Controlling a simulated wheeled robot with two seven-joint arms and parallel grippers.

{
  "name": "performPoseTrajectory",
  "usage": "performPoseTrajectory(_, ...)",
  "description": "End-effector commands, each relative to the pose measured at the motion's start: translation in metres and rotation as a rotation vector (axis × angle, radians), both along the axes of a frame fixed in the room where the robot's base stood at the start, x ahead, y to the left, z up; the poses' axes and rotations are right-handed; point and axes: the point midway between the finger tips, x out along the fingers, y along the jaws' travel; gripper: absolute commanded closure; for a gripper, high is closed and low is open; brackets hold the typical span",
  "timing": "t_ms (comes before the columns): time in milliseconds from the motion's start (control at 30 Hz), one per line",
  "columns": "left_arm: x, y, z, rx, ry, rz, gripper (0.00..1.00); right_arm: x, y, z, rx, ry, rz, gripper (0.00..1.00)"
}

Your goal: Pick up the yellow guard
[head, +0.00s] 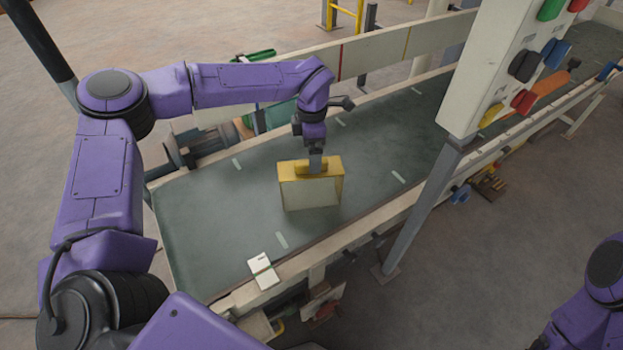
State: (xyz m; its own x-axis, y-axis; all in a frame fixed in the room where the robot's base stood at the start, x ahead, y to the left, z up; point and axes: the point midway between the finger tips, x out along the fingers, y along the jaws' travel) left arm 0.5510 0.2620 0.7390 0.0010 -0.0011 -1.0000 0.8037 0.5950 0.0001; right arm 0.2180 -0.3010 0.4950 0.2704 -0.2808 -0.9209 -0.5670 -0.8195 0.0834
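The yellow guard (337,170) is a box-like piece with a yellow frame, a pale front panel and a raised handle on top. It is upright over the middle of the green conveyor belt (215,235); whether it rests on the belt or hangs just above it I cannot tell. My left gripper (315,164) points down from above, with a grey finger overlapping the front of the handle. The other finger is hidden, so its grip is unclear. Only part of my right arm shows at the lower right; its gripper is out of view.
A pale control box (510,65) with coloured knobs stands on a grey post (424,215) to the right of the guard. Rails run along both belt sides. The belt around the guard is clear.

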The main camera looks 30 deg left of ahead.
Motion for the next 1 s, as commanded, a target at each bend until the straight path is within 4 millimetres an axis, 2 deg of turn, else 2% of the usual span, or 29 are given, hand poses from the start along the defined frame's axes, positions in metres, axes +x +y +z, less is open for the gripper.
performPoseTrajectory(200, 0.001, 0.006, -0.039, 0.000, 0.004, 0.002, 0.00, 0.000, 0.000, -0.002, 0.000, 0.000, 0.000, 0.43)
performPoseTrajectory(267, 0.001, 0.007, -0.047, 0.000, 0.002, 0.002, 0.00, 0.000, 0.000, -0.003, 0.000, 0.000, 0.000, 0.43)
performPoseTrajectory(533, 0.002, 0.008, -0.052, 0.001, -0.001, 0.004, 0.00, 0.000, 0.000, -0.003, -0.001, -0.001, 0.000, 0.43)
performPoseTrajectory(567, 0.001, 0.008, -0.052, 0.001, -0.001, 0.004, 0.06, 0.000, 0.000, -0.003, -0.001, -0.001, 0.000, 0.43)
performPoseTrajectory(700, 0.001, 0.008, -0.052, 0.001, -0.001, 0.005, 0.52, 0.000, 0.000, -0.003, -0.001, -0.001, 0.000, 0.43)
performPoseTrajectory(800, 0.001, 0.008, -0.051, 0.001, -0.001, 0.005, 0.79, 0.000, 0.000, -0.003, -0.001, -0.001, 0.000, 0.43)
performPoseTrajectory(1000, 0.001, 0.008, -0.050, 0.001, -0.001, 0.006, 0.79, 0.000, 0.000, -0.002, -0.001, -0.001, 0.000, 0.43)
